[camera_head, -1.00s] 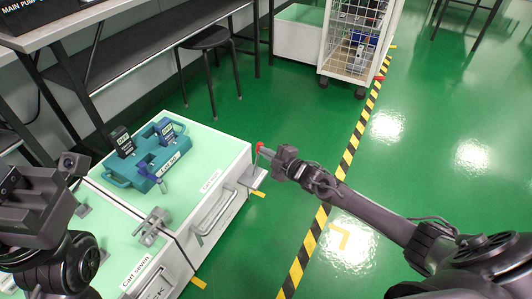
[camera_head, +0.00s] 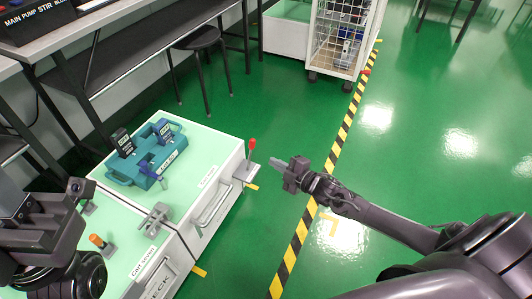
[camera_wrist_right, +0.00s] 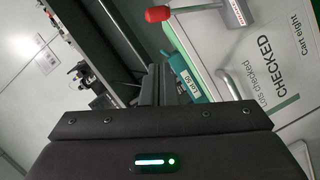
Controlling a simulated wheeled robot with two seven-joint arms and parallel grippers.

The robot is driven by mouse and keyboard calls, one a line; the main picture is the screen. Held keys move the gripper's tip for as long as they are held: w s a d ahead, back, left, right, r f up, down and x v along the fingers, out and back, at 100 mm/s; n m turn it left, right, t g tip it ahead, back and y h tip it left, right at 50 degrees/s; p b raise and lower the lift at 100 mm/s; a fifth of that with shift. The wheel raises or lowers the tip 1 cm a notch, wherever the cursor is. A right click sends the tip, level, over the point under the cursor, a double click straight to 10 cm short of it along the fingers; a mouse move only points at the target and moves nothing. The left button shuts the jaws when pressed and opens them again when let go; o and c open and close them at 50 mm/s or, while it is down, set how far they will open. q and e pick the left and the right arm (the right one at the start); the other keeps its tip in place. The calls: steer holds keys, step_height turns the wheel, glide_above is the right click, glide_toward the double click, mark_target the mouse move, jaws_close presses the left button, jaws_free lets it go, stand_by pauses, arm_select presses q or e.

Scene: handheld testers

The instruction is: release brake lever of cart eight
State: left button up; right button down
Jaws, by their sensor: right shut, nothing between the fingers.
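Cart eight (camera_head: 208,150) is the white cart with a pale green top and a "Cart eight" label; its front also shows in the right wrist view (camera_wrist_right: 262,75). Its brake lever (camera_head: 251,145) has a red knob and stands roughly upright on a grey plate at the cart's right end. The red knob shows at the top of the right wrist view (camera_wrist_right: 158,13). My right gripper (camera_head: 276,163) is shut and empty, a little right of the lever and apart from it. My left gripper (camera_head: 38,212) is at the left edge; its fingers are not clear.
A teal tray (camera_head: 150,168) with handheld testers lies on cart eight. Cart seven (camera_head: 140,262) adjoins it in front, with an orange-knobbed lever (camera_head: 97,241). A grey latch (camera_head: 156,218) sits near the joint. Green floor is open to the right, past striped tape (camera_head: 300,230).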

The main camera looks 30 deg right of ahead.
steer(key=shift+v, duration=0.95)
steer(key=shift+f, duration=0.1)
